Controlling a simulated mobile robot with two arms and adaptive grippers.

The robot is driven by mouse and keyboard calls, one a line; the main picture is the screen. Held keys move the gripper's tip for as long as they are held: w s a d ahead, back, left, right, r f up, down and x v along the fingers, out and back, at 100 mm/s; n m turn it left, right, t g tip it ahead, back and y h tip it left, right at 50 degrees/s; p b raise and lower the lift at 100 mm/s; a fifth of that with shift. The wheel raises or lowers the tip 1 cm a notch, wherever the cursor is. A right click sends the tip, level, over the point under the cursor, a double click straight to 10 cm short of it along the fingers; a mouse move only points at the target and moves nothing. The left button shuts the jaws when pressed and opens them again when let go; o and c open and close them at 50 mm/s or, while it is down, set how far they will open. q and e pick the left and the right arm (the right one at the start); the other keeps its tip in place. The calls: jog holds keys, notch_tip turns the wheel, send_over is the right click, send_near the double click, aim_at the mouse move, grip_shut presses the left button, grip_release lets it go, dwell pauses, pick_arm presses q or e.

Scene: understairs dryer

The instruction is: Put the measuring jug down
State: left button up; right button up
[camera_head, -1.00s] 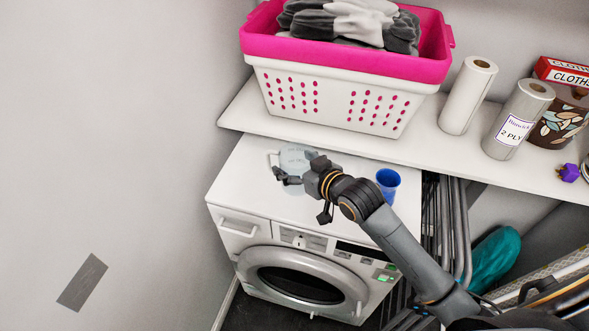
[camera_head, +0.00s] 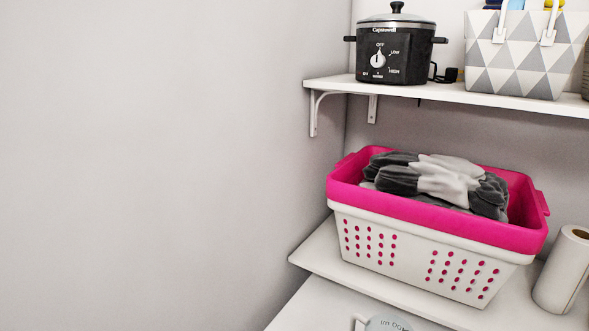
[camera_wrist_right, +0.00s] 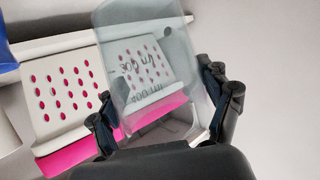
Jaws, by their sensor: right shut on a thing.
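The measuring jug (camera_wrist_right: 148,70) is clear and bluish, with dark volume marks. In the right wrist view it stands between the fingers of my right gripper (camera_wrist_right: 158,85), which is shut on it. In the head view only a small part of the jug (camera_head: 388,324) shows at the bottom edge, in front of the white dryer top (camera_head: 325,306). Whether its base touches the dryer top is hidden. My right gripper is below the head view's frame. My left gripper is in neither view.
A pink and white laundry basket (camera_head: 420,257) with grey cloths (camera_head: 440,182) fills the shelf (camera_head: 315,252) behind the jug. A paper roll (camera_head: 565,270) stands to its right. A slow cooker (camera_head: 395,50) and a patterned basket (camera_head: 525,55) sit on the upper shelf.

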jog(key=shift+s+d+r+m+h, duration=0.15)
jog(key=shift+d+r+m+h, duration=0.1)
jog(key=shift+d+m+h, duration=0.15)
jog(key=shift+s+d+r+m+h, duration=0.1)
jog(key=shift+d+r+m+h, duration=0.15)
jog(key=shift+d+h, duration=0.2)
jog(key=shift+d+f, duration=0.1)
dwell(0.4)
jog(key=shift+s+a+f+p, duration=0.55)
jog(key=shift+a+f+p, duration=0.2)
jog(key=shift+p, duration=0.1)
jog(key=w+d+f+p, duration=0.1)
jog(key=w+f, duration=0.3)
jog(key=w+d+f+p, duration=0.1)
jog(key=w+d+f, duration=0.1)
jog(key=w+f, duration=0.2)
jog(key=w+d+f+p, duration=0.1)
jog(key=w+d+f, duration=0.1)
jog(key=w+f, duration=0.2)
jog(key=shift+w+f, duration=0.15)
jog(key=shift+w, duration=0.3)
jog(key=shift+f, duration=0.35)
